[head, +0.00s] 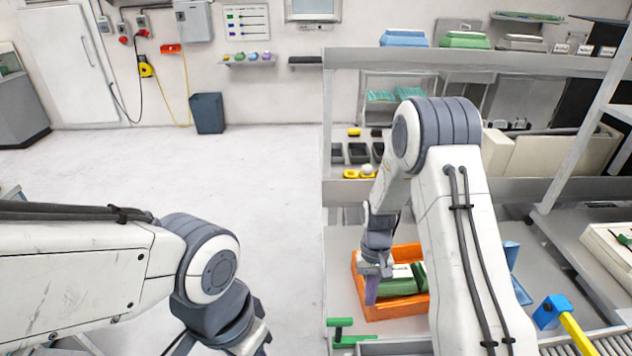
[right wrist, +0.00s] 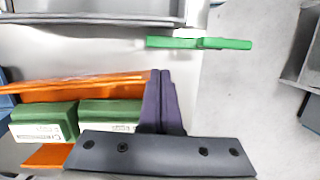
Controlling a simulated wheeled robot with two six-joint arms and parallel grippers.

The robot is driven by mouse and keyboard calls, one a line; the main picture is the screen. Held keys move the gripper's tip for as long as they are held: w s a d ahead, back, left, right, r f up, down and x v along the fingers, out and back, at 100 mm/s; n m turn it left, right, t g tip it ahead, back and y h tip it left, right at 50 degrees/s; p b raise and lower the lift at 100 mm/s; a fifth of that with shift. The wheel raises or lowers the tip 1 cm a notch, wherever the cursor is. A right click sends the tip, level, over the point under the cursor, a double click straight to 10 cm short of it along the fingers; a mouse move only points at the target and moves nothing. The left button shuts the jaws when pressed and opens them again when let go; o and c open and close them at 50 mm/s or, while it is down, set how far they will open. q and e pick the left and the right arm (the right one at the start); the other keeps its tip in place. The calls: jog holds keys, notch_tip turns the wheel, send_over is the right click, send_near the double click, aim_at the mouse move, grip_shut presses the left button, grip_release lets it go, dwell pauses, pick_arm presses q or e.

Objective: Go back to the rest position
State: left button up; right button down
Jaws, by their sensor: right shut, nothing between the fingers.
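My right gripper (head: 371,296) hangs pointing down at the left edge of the orange crate (head: 410,310) in the head view. Its dark purple fingers are together with nothing between them; they also show in the right wrist view (right wrist: 162,98). In the right wrist view they stand beside the end of the crate (right wrist: 105,88); I cannot tell whether they touch it. Green boxes (right wrist: 45,122) with white labels lie in the crate. My left arm comes in from the left in the head view and bends down out of the frame; its gripper is hidden from view.
A green bar-shaped piece (head: 345,338) lies on the bench near the crate, and it shows in the right wrist view (right wrist: 199,43). A blue-headed tool with a yellow handle (head: 575,333) is at the lower right. Shelving (head: 450,60) stands behind. The floor at left is clear.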

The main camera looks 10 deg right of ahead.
jog(key=s+a+r+n+t+b, duration=0.1)
jog(key=s+a+r+n, duration=0.35)
jog(key=a+r, duration=0.65)
jog(key=s+a+r+n+t, duration=0.1)
jog(key=s+r, duration=0.3)
jog(key=s, duration=0.4)
jog(key=s+a+r+n+b, duration=0.1)
jog(key=s+a+r+n, duration=0.2)
jog(key=s, duration=0.5)
jog(key=shift+s+a+r+t+y, duration=0.3)
jog(key=shift+a+r+t, duration=0.1)
jog(key=shift+r, duration=0.05)
jog(key=shift+n, duration=0.25)
